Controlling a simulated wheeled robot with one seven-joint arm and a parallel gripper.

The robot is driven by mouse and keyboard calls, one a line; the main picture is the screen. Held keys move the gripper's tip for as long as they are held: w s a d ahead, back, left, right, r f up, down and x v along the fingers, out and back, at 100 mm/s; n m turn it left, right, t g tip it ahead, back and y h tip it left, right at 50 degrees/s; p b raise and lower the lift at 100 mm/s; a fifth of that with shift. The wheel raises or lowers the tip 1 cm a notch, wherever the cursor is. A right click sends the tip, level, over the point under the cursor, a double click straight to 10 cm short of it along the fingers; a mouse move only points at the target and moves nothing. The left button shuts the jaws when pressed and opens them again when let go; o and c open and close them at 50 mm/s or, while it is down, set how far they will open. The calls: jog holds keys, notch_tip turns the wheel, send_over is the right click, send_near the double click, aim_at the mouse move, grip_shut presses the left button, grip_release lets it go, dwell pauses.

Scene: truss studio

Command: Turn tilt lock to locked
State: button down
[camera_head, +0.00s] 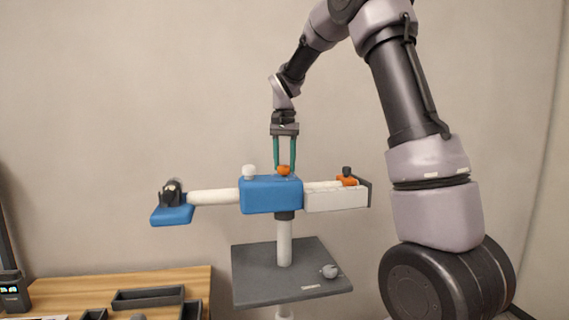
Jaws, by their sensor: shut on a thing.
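An orange knob (284,170) sits on top of a blue block (270,196) at the middle of a raised horizontal bar. My gripper (284,171) points straight down, its two green fingers shut on the orange knob from both sides. A white knob (249,172) stands on the same block, just left of the orange one. Which of these knobs is the tilt lock, and any lock marking, I cannot tell from this view.
A blue plate with a dark device (172,192) is at the bar's left end. An orange clip and dark knob (347,178) are at the right. Below is a grey shelf (275,286) with a small grey object (330,271). A wooden table (60,291) holds dark trays (148,298).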

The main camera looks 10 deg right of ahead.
aim_at(285, 166)
jog(key=shift+r, duration=0.1)
jog(key=shift+c, duration=1.7)
grip_release()
notch_tip(285, 166, up, 11)
